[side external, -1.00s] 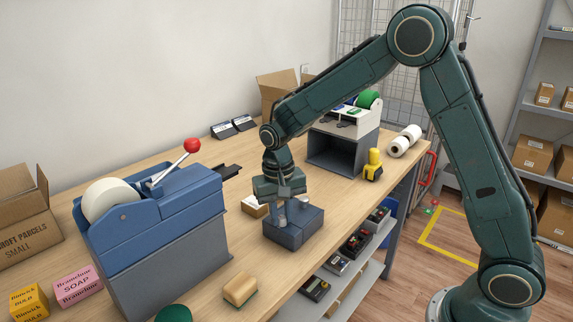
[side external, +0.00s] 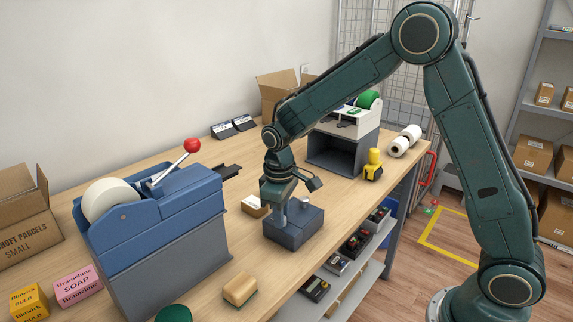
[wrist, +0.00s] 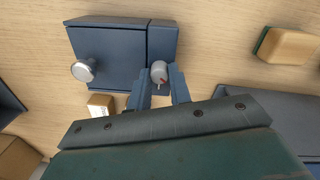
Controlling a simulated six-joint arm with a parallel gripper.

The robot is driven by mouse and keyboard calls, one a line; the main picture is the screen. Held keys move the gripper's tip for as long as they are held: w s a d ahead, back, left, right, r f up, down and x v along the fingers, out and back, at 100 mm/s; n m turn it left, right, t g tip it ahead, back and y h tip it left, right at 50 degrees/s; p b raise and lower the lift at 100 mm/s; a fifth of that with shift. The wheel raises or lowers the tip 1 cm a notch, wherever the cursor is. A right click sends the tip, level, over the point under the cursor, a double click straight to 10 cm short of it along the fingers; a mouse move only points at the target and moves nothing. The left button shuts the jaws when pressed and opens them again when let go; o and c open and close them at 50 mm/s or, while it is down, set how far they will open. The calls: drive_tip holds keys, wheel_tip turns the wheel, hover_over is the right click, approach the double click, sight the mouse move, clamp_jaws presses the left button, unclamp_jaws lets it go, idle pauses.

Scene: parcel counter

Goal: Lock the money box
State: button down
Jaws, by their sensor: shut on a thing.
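The money box (side external: 295,236) is a dark blue-grey box standing on the wooden counter. From above, in the wrist view, its top (wrist: 118,50) has a wide part and a narrow strip, with a seam between them. A silver knob (wrist: 83,70) stands on the wide part. A small round grey knob with a red mark (wrist: 158,71) is at the narrow strip. My gripper (side external: 281,219) points down at the box; in the wrist view its fingers (wrist: 160,83) are shut on the red-marked knob. The side view hides this grip.
A blue tape dispenser (side external: 160,235) with a red-tipped lever stands left of the box. A wood-and-green block (side external: 240,288) lies in front. A small carton (side external: 254,206) is close behind the box. A yellow-handled stamp (side external: 374,165) stands farther right, near the counter edge.

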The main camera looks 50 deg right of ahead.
drive_tip(key=n, duration=0.4)
drive_tip(key=shift+r+n, duration=0.1)
drive_tip(key=shift+n, duration=1.9)
drive_tip(key=c, duration=1.3)
unclamp_jaws()
drive_tip(key=r, duration=1.3)
drive_tip(key=shift+s+a+r, duration=0.15)
drive_tip(key=shift+s+r, duration=0.15)
drive_tip(key=shift+r, duration=0.05)
